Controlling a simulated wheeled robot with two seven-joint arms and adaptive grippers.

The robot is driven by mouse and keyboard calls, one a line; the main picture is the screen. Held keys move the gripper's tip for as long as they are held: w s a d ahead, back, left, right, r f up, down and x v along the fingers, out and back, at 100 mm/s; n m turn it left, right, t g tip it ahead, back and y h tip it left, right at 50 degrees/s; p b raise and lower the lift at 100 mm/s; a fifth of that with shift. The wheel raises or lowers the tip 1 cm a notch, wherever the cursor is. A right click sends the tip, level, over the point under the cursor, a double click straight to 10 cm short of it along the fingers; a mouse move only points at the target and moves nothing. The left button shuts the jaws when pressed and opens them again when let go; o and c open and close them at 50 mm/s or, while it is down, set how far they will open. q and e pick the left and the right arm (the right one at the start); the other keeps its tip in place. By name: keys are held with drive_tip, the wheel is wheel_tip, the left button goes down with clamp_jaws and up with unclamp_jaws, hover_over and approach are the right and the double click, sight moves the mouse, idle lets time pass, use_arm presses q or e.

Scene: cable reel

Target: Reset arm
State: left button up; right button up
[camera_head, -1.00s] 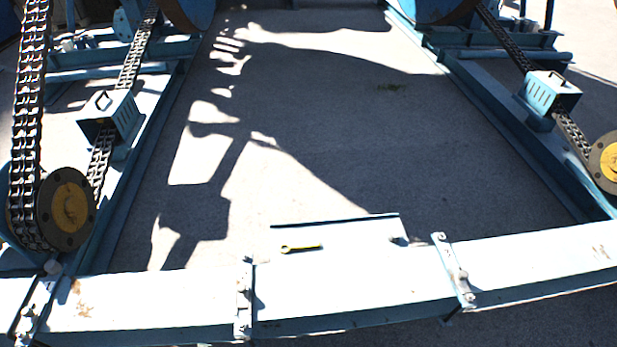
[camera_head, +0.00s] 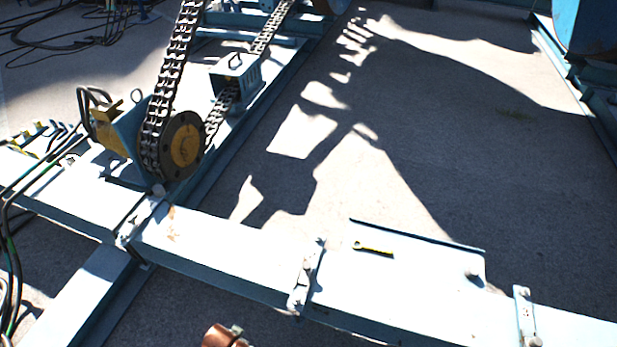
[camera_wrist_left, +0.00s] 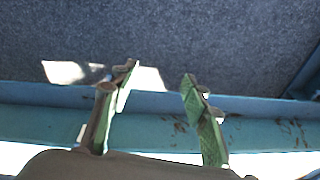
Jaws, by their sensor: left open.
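My left gripper (camera_wrist_left: 160,78) shows in the left wrist view, with two green fingers spread apart and nothing between them. Beyond the fingers is a blue steel beam (camera_wrist_left: 255,133), with grey ground above it in the picture. I cannot tell whether the fingers touch the beam.
A pale steel beam (camera_head: 215,246) crosses the front. A small yellow-and-black tool (camera_head: 374,250) lies on its plate (camera_head: 415,285). A chain (camera_head: 168,95) runs over a sprocket (camera_head: 186,146) at left, beside a chain guard (camera_head: 235,75). Cables (camera_head: 12,270) hang at far left. The middle ground is clear.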

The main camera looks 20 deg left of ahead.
use_arm(q)
drive_tip(key=s+f+p, duration=0.1)
drive_tip(key=s+f, duration=0.2)
drive_tip(key=f, duration=0.9)
drive_tip(key=s+f+p, duration=0.1)
drive_tip(key=s+f, duration=0.7)
drive_tip(key=s, duration=0.2)
drive_tip(key=s+f+m+g+p, duration=0.1)
drive_tip(key=s+f+p, duration=0.1)
drive_tip(key=s+f, duration=0.6)
drive_tip(key=s+d, duration=0.1)
drive_tip(key=s, duration=0.2)
drive_tip(key=shift+g, duration=0.3)
use_arm(e)
drive_tip(key=r, duration=0.1)
drive_tip(key=w+r, duration=0.1)
drive_tip(key=r, duration=0.2)
drive_tip(key=shift+w+r, duration=0.1)
drive_tip(key=shift+w, duration=0.25)
